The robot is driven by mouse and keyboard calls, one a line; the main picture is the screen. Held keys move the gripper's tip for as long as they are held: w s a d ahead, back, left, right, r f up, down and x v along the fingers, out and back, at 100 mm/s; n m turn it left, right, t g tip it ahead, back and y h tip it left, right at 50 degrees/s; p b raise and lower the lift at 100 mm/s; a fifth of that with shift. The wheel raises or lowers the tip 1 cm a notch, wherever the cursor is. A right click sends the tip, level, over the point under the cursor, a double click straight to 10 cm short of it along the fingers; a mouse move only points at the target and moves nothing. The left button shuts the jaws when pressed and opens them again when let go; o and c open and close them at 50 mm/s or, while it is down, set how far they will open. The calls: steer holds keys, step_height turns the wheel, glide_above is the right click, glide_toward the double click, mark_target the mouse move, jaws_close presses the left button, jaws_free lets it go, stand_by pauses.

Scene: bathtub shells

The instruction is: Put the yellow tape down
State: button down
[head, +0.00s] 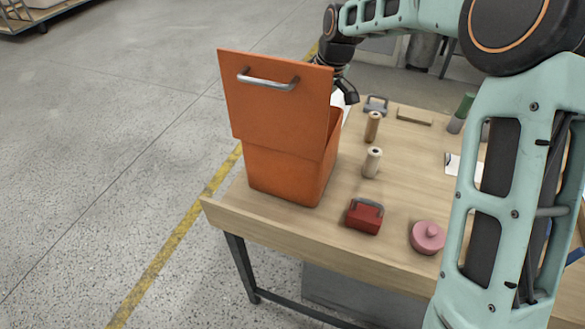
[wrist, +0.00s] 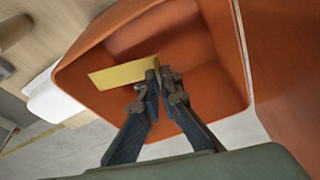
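The yellow tape (wrist: 118,75) shows in the wrist view as a flat yellow strip with its right end at my fingertips. My gripper (wrist: 160,74) has its two fingers close together on that end, over the open inside of an orange box (wrist: 205,45). I cannot tell whether the tape touches the box's inner wall or floor. In the head view the orange box (head: 285,178) stands on the table's left end with its handled lid raised. My gripper (head: 346,90) is partly hidden behind that lid, and the tape is hidden there.
On the wooden table (head: 310,225) are a red case (head: 365,216), a pink round lidded thing (head: 428,237), two tan cylinders (head: 372,127) (head: 371,163), a grey handled thing (head: 376,105) and a green-ended cylinder (head: 462,112). The raised lid (head: 275,105) stands close to my gripper.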

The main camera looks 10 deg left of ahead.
steer(key=f+n, duration=0.1)
steer(key=f, duration=0.3)
steer(key=f+n, duration=0.1)
steer(key=f, duration=0.4)
steer(key=f+n+b, duration=0.1)
steer(key=f, duration=0.3)
steer(key=shift+s+a+f+g, duration=0.25)
steer(key=shift+s+g, duration=0.05)
steer(key=shift+f+b, duration=0.2)
steer(key=shift+b, duration=0.1)
steer(key=c, duration=2.2)
jaws_free()
steer(key=shift+o, duration=0.2)
steer(key=shift+r, duration=0.15)
steer(key=v, duration=1.2)
